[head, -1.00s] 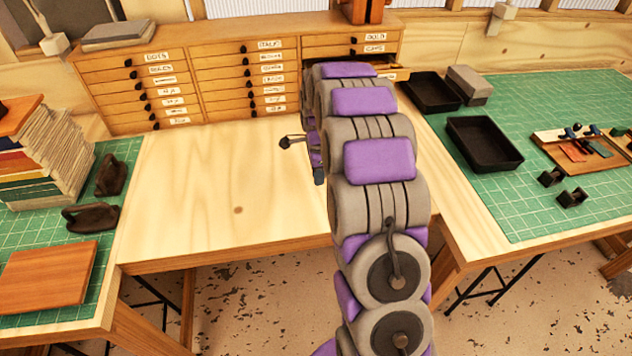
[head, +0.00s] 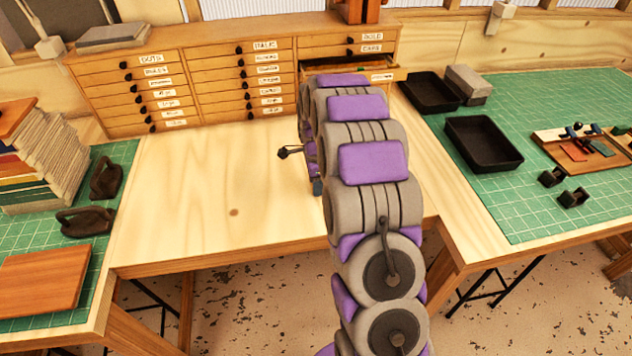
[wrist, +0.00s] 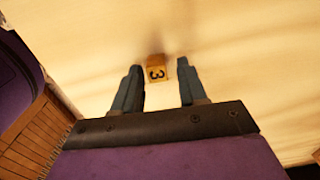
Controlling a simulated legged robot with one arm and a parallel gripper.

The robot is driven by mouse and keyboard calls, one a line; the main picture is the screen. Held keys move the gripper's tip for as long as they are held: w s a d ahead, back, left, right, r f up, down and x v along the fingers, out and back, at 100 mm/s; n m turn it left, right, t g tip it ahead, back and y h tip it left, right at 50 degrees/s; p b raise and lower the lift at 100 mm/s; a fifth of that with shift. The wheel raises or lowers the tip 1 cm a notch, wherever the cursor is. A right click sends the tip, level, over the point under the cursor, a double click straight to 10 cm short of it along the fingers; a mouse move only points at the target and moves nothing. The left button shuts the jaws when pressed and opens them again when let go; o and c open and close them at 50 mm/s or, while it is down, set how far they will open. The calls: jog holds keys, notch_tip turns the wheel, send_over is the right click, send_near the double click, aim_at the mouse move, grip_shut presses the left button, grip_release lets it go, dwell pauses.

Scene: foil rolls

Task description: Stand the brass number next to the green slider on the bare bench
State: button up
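A small brass block marked 3 (wrist: 157,70) shows in the wrist view against the pale wood of the bare bench (head: 200,210). It lies between the two blue-grey fingertips with room on both sides. My gripper (wrist: 157,72) is open and holds nothing. I cannot tell its exact height over the bench. In the head view my arm hides the brass block and most of the gripper; only a fingertip shows low beside the arm. A small green piece (head: 604,148) lies on a wooden board at the right; I cannot tell whether it is the green slider.
A type cabinet (head: 200,80) stands behind the bench, with one right-hand drawer (head: 390,74) pulled out. Black trays (head: 484,143) and the wooden board (head: 570,158) are on the right green mat. Books (head: 40,150) and irons are at left. The bench left of my arm is clear.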

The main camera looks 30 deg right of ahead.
jog(key=shift+o, duration=0.2)
jog(key=shift+a+r, duration=0.2)
jog(key=shift+a, duration=0.6)
jog(key=r, duration=0.2)
jog(key=d+r+p, duration=0.1)
jog(key=r, duration=0.2)
jog(key=shift+d+r, duration=0.2)
jog(key=shift+r, duration=0.1)
notch_tip(320, 180, up, 6)
jog(key=a+p, duration=0.1)
jog(key=s+a+r+n, duration=0.4)
jog(key=s+a+n, duration=0.1)
jog(key=s, duration=0.4)
jog(key=s+a+r+n, duration=0.4)
jog(key=s+a+n, duration=0.15)
jog(key=s, duration=0.25)
jog(key=s+a+n, duration=0.2)
jog(key=s+n, duration=0.1)
jog(key=s, duration=0.4)
jog(key=s+a+f+n+g, duration=0.1)
jog(key=s+n, duration=0.3)
jog(key=s, duration=0.4)
jog(key=s+a+n, duration=0.2)
jog(key=s+n, duration=0.1)
jog(key=s, duration=0.5)
jog(key=shift+a+f+n+g, duration=0.35)
jog(key=shift+f+g, duration=0.05)
jog(key=shift+w, duration=0.1)
